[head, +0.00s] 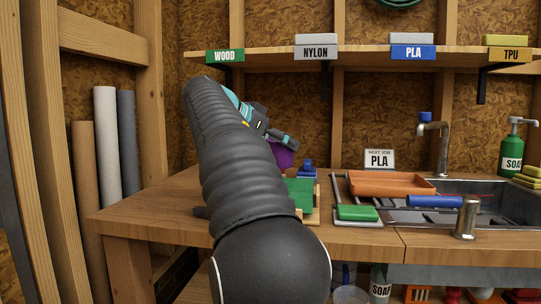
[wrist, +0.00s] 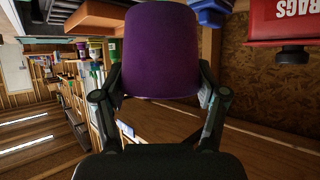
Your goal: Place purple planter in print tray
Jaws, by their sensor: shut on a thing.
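The purple planter (head: 284,155) shows in the head view above the workbench, partly hidden behind my arm. In the wrist view the planter (wrist: 160,50) fills the top middle, between the two fingers. My gripper (wrist: 160,78) is shut on it, one finger on each side. My gripper (head: 279,138) is partly covered by my arm in the head view. A wooden tray-like holder (head: 314,216) with green and blue things stands on the bench below and right of the planter. No label marks it as the print tray. An orange tray (head: 391,182) stands farther right, beside the sink.
A green block (head: 358,213) lies in front of the orange tray. The sink (head: 490,213), with a faucet (head: 443,145) and a blue cylinder (head: 435,201), is at right. A labelled shelf (head: 290,60) hangs above. The bench's left end looks clear.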

